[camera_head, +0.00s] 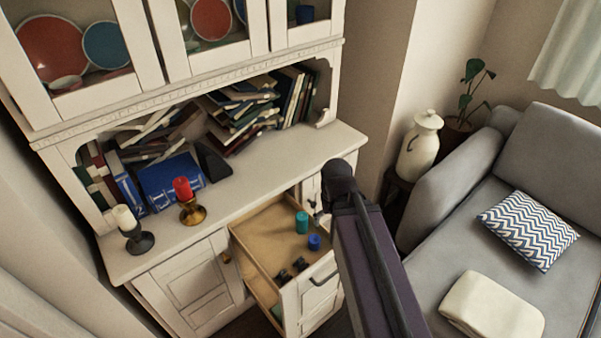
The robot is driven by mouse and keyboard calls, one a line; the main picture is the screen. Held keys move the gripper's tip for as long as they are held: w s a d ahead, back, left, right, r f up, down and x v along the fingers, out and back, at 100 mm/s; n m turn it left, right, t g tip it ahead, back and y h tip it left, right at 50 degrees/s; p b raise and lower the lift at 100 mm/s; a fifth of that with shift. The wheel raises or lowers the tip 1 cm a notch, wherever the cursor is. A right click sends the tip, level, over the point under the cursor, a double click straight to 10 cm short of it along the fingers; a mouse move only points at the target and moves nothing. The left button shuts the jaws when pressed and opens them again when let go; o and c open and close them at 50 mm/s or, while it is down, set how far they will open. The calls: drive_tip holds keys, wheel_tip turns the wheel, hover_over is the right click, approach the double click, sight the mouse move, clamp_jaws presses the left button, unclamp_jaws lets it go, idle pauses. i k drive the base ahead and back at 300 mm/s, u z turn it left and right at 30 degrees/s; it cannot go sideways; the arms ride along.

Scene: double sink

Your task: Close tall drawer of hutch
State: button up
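The white hutch (190,250) stands at the left. Its drawer (264,232) is pulled well out below the countertop, with its open top showing a light wood inside. The drawer's front carries a dark handle (323,277), partly covered by my arm. A green cylinder (302,222), a blue cylinder (314,242) and small black items (291,269) lie in the drawer. My gripper (317,209) shows only as a small dark part beside my arm's wrist, over or near the drawer's right side. Its fingers are too small and hidden to read, and contact with the drawer cannot be told.
A red candle (183,188) and a white candle (125,219) stand on the countertop, with books (240,108) behind. A grey sofa (440,205) with a patterned cushion (528,230) and a white vase (419,145) stand at the right.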

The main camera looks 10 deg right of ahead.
sight(265, 242)
drive_tip(key=z, duration=1.05)
drive_tip(key=k, duration=1.05)
drive_tip(key=u, duration=0.85)
